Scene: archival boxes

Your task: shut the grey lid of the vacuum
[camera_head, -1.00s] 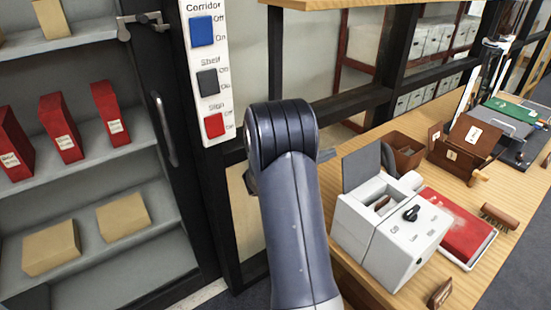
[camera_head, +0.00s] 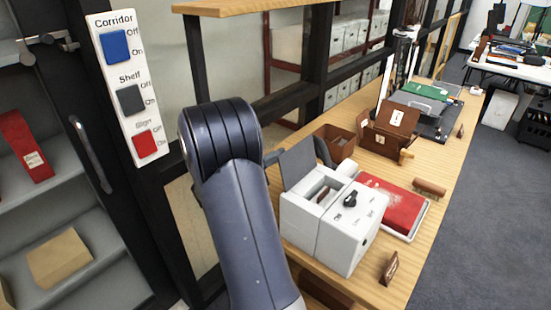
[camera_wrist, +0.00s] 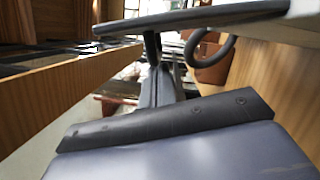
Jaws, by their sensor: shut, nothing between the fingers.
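The vacuum (camera_head: 343,238) is a white box on the wooden bench in the head view, with a dark knob on its right part. Its grey lid (camera_head: 298,164) stands up, open, at the back left edge. The compartment below is uncovered and holds something brownish. In the wrist view the lid (camera_wrist: 225,14) shows nearly edge-on across the top. My gripper (camera_head: 273,157) is mostly hidden behind my arm in the head view; a small tip shows just left of the lid. In the wrist view its shut, empty fingers (camera_wrist: 155,62) reach up close to the lid; I cannot tell whether they touch.
A red book (camera_head: 393,205) in a white tray lies right of the vacuum, with a brown box (camera_head: 333,143) behind. A switch panel (camera_head: 128,88) and shelves stand left.

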